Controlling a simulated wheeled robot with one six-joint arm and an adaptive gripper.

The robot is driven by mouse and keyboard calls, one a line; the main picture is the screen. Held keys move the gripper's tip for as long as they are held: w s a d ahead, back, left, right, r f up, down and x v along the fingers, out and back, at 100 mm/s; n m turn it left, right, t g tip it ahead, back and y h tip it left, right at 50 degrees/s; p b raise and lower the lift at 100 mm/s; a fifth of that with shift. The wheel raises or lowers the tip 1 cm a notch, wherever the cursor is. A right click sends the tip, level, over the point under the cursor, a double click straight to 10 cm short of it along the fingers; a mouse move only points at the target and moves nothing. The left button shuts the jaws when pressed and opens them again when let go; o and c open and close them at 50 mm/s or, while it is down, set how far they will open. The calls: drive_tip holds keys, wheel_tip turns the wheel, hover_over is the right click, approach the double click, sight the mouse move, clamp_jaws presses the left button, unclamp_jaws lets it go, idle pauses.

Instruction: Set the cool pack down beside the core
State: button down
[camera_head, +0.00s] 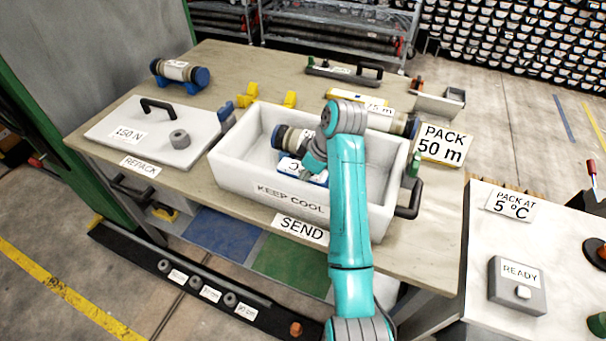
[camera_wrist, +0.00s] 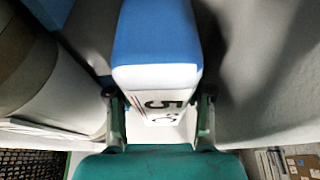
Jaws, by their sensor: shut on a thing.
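The cool pack (camera_head: 301,170) is blue and white with a label. It is inside the white KEEP COOL box (camera_head: 264,186). My gripper (camera_wrist: 158,112) is shut on the cool pack, which fills the space between the fingers in the wrist view (camera_wrist: 156,40). The core (camera_head: 293,138), a cylinder with a dark and beige end, lies in the box just behind the pack in the head view. In the wrist view the core (camera_wrist: 50,80) is to the left of the pack, with a narrow gap between them. My arm hides part of the box's inside, and the pack's underside is hidden.
The box's lid (camera_head: 152,133) lies on the bench at left. Another core (camera_head: 181,73) rests on blue supports at the back left. Yellow blocks (camera_head: 248,92) stand behind the box. The box walls surround the pack; free floor shows right of it in the wrist view.

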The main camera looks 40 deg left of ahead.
drive_tip(key=shift+f, duration=0.15)
drive_tip(key=shift+c, duration=1.8)
unclamp_jaws()
drive_tip(key=shift+f, duration=0.15)
